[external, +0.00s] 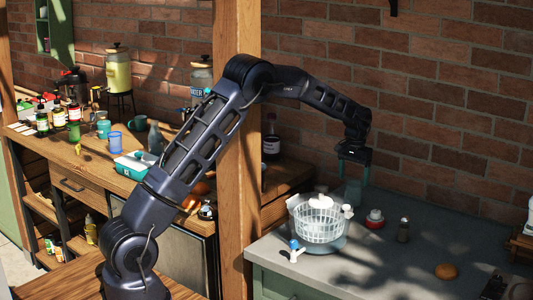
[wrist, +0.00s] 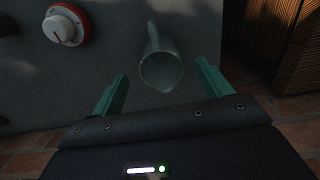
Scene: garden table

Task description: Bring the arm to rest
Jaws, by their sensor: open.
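My gripper (external: 354,168) is raised over the back of the grey counter (external: 405,262), with its fingers pointing down. In the wrist view its two teal fingers (wrist: 162,74) are spread apart with nothing gripped between them. A greenish clear glass vessel (external: 353,193) stands on the counter below the gripper. In the wrist view the vessel (wrist: 161,70) shows its open, pointed rim between and beyond the fingers. From these views I cannot tell the exact gap between fingertips and rim. My arm is bent high, reaching right across the wooden post.
A white basket (external: 320,224) stands left of the vessel. A red-and-white timer (external: 375,219), a shaker (external: 403,230) and a bun (external: 446,271) are to the right. The wooden post (external: 237,190) is close behind my arm. The brick wall (external: 440,110) backs the counter.

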